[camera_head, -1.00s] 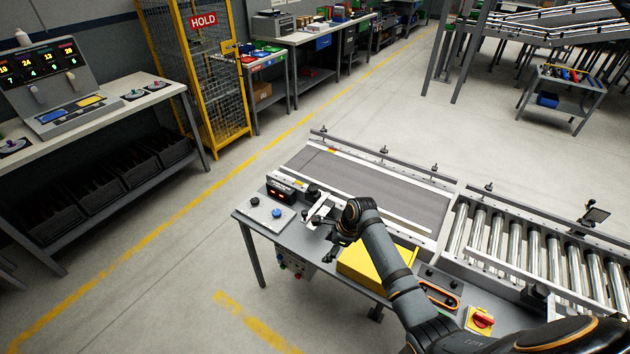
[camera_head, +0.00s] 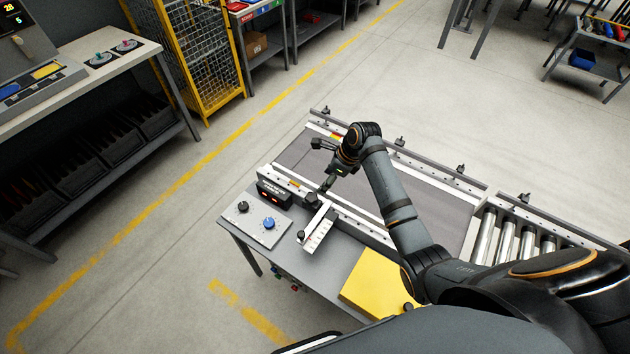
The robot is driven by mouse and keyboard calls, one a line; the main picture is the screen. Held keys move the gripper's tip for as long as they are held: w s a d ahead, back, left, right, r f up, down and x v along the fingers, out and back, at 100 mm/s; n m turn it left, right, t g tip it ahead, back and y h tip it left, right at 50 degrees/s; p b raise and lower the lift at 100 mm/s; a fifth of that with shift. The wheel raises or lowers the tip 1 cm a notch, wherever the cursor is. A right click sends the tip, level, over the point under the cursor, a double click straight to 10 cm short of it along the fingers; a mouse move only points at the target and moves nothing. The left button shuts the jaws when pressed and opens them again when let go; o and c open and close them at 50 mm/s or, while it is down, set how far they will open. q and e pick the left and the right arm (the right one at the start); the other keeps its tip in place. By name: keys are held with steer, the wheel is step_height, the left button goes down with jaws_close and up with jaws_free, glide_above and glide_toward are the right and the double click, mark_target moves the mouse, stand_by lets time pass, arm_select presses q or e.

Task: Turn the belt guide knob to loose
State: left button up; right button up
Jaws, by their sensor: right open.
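The belt conveyor (camera_head: 420,207) has side rails, and a white scale bracket (camera_head: 319,230) juts from its near rail. A black knob (camera_head: 311,198) sits at the rail end of this bracket, and a smaller black knob (camera_head: 301,235) is near its outer end. Which one is the belt guide knob, and its setting, I cannot tell. My right gripper (camera_head: 318,167) is open and empty, with its fingers spread above the near side of the belt. Its lower finger appears close to the rail-end knob; contact is unclear. My left gripper is out of view.
A display box (camera_head: 273,192) and a panel with a black knob (camera_head: 243,207) and a blue knob (camera_head: 268,223) stand at the table's left end. A yellow box (camera_head: 378,284) lies right of the bracket. Rollers (camera_head: 506,235) continue the conveyor rightward.

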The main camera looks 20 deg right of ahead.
mark_target(312, 197)
steer(key=a+f, duration=0.1)
steer(key=f, duration=0.1)
steer(key=a+f, duration=0.1)
steer(key=f, duration=0.1)
steer(key=shift+s+a+p, duration=0.15)
steer(key=shift+a+p, duration=0.05)
steer(key=shift+p, duration=0.15)
steer(key=x, duration=0.4)
steer(key=shift+w+d+f, duration=0.15)
steer(key=shift+w+f, duration=0.2)
steer(key=shift+w, duration=0.1)
steer(key=shift+f, duration=0.2)
steer(key=shift+s+f, duration=0.1)
steer(key=shift+c, duration=0.7)
steer(key=c, duration=1)
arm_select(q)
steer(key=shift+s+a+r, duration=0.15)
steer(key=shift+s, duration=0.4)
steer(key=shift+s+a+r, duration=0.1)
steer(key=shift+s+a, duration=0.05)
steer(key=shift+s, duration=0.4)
